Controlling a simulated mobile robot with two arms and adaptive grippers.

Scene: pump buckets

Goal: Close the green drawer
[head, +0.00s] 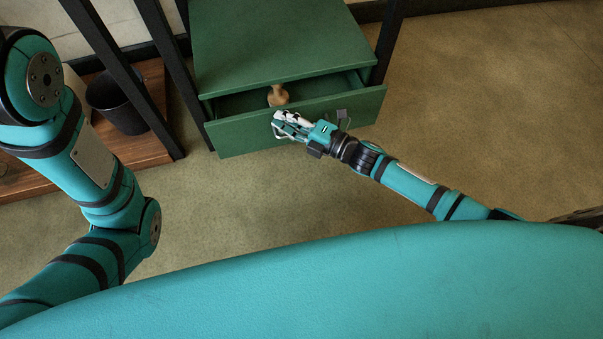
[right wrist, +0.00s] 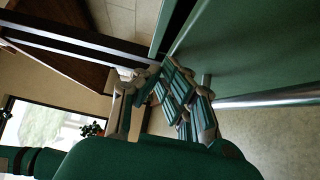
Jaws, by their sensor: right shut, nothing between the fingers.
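The green drawer (head: 235,136) is pulled partway out of the green cabinet (head: 275,40), with a dark gap behind its front panel. A small tan wooden-looking object (head: 278,96) stands inside it. My right gripper (head: 279,122) is shut and empty at the drawer's front, near the middle of the panel. I cannot tell whether it touches the panel. In the right wrist view, my gripper's fingers (right wrist: 168,92) are beside a green surface (right wrist: 245,45), and a metal bar (right wrist: 265,101), likely the drawer handle, runs to the right. My left arm shows at the left, but its gripper is outside the view.
Black frame posts (head: 388,40) stand on both sides of the cabinet. A black bin (head: 118,102) stands on a wooden platform (head: 140,150) at the left. The floor (head: 480,100) to the right of the cabinet is clear.

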